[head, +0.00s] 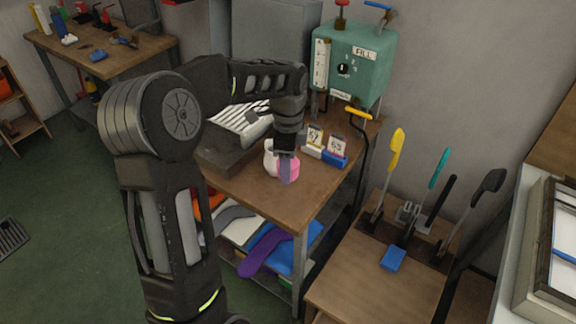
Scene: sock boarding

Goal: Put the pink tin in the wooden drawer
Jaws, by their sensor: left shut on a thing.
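The pink tin (293,171) is at the front part of the wooden table in the middle of the head view. My left gripper (286,155) reaches down to it from above and is shut on it. The fingers hide part of the tin, and I cannot tell whether its base touches the tabletop. A white rounded object (269,160) is close beside it on the left. I cannot make out a wooden drawer for certain. My right gripper is not in view.
The wooden table (270,200) also bears number cards (337,147) and a green machine (352,60). Purple and grey socks (262,252) lie on the shelf below. A lower wooden surface (360,270) at right holds upright levers (395,155) and a blue block (393,258).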

